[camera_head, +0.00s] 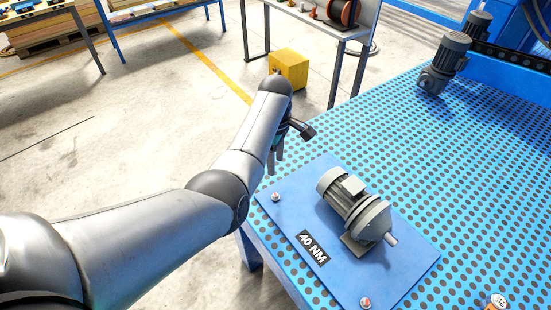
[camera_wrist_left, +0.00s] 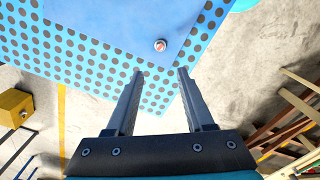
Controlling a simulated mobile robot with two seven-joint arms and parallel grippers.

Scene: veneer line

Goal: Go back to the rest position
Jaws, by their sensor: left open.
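My left arm comes in from the left in the head view, and its gripper (camera_head: 276,154) hangs beside the near left edge of the blue perforated table. The left wrist view shows the two fingers (camera_wrist_left: 160,75) apart with nothing between them. They point at the table's corner, near a blue plate (camera_head: 282,191). On that plate a grey motor (camera_head: 353,207) lies beside a "40 NM" label (camera_head: 312,247). The gripper is apart from the motor. My right gripper is in neither view.
The blue perforated table (camera_head: 500,190) fills the right side. Another grey motor (camera_head: 445,62) stands at its far end. A yellow box (camera_head: 288,69) sits on the floor by a grey bench (camera_head: 330,28) with a cable reel (camera_head: 342,12). The concrete floor at left is mostly clear.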

